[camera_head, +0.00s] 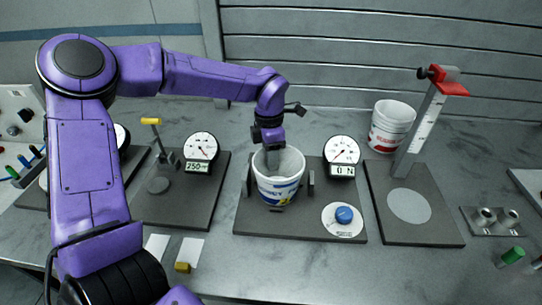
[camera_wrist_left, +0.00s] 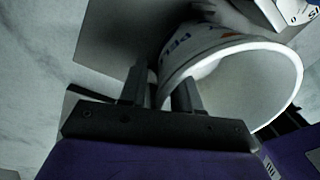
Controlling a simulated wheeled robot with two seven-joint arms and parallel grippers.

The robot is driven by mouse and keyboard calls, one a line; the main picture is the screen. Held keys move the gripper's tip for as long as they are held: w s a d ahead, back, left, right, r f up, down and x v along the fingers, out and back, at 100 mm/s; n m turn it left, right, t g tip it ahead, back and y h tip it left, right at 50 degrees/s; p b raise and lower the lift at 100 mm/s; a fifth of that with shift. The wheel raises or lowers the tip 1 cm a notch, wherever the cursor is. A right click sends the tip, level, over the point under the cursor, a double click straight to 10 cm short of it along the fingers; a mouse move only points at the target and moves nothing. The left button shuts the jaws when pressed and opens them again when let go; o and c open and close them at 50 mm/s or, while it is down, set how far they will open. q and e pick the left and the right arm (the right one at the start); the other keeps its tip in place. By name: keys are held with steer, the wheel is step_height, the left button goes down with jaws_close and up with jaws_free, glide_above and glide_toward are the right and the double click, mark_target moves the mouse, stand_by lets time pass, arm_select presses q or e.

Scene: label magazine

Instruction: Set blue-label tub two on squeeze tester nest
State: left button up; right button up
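A white tub with a blue label (camera_head: 279,183) stands upright on the squeeze tester (camera_head: 250,224), between its two dark jaws; the nest under it is hidden. I cannot read which number the tub bears. My left gripper (camera_head: 270,150) points down at the tub's rim. In the left wrist view the tub (camera_wrist_left: 245,85) has its rim between the fingers of the gripper (camera_wrist_left: 160,95), one finger outside the wall and one inside. A gap shows between the fingers, so they look open around the wall. My right gripper is not in view.
The tester has a dial (camera_head: 342,151) reading 0 N and a blue knob (camera_head: 344,214). A red-label tub (camera_head: 391,127) stands behind a tall gauge (camera_head: 428,115) at right. Another dial station (camera_head: 201,148) is at left. A green cylinder (camera_head: 511,256) lies at front right.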

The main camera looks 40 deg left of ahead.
arm_select(q)
steer(key=shift+w+r, duration=0.1)
steer(key=shift+r, duration=0.15)
step_height(320, 180, up, 12)
steer(key=a, duration=0.1)
steer(key=shift+w+f, duration=0.15)
steer(key=shift+w, duration=0.15)
stand_by(2.1)
